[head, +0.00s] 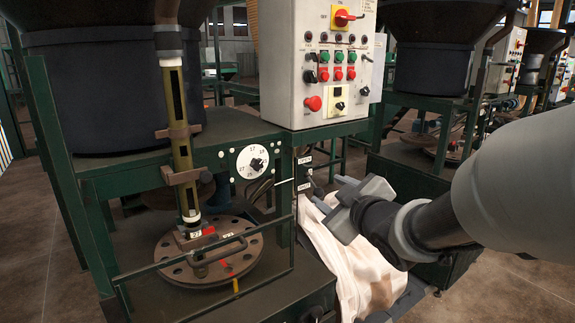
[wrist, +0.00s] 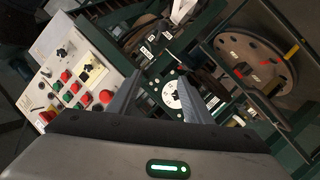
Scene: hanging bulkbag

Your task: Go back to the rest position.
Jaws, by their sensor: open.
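My gripper (head: 326,191) is right of centre in the head view, pointing left, beside the green machine frame and below the control box. In the wrist view my gripper (wrist: 158,80) shows its two grey fingers well apart, with nothing between them. The pale bulk bag (head: 345,265) hangs below and behind the gripper in the head view, its upper part partly hidden by it. I cannot tell from the head view whether the fingers touch the frame or the bag.
The control box (head: 322,65) with buttons and switches stands above the gripper. A white numbered dial (head: 252,162) is on the frame to the left. A round bolted plate (head: 205,250) lies behind a green rail. Brown floor (head: 490,285) is open at lower right.

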